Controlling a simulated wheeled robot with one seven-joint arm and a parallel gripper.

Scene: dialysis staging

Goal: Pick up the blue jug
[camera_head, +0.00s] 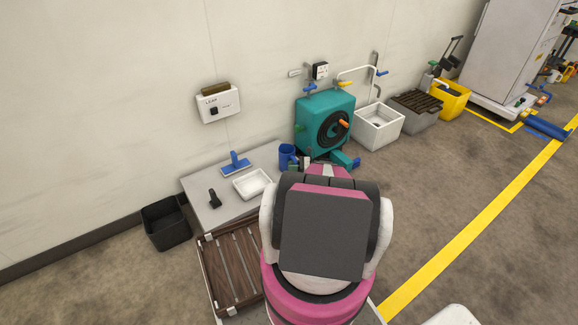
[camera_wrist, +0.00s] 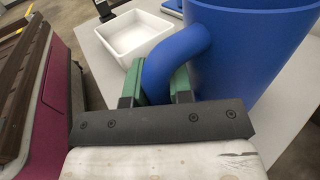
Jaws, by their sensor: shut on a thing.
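The blue jug (camera_wrist: 245,50) fills the upper right of the wrist view, with its curved handle on the left side. My gripper (camera_wrist: 160,85) has its green-padded fingers on both sides of the handle and is shut on it. In the head view the jug (camera_head: 287,156) shows small at the right part of the grey table. The gripper (camera_head: 301,163) is beside it, partly hidden behind my arm. The jug looks upright. I cannot tell whether its base touches the table.
A white tray (camera_head: 243,188), a blue-handled tool (camera_head: 235,166) and a small black object (camera_head: 214,198) are on the grey table (camera_head: 202,183). A teal machine (camera_head: 310,112) stands just behind the jug, by the wall. A slatted wooden pallet (camera_head: 232,262) and black bin (camera_head: 165,225) are at the left.

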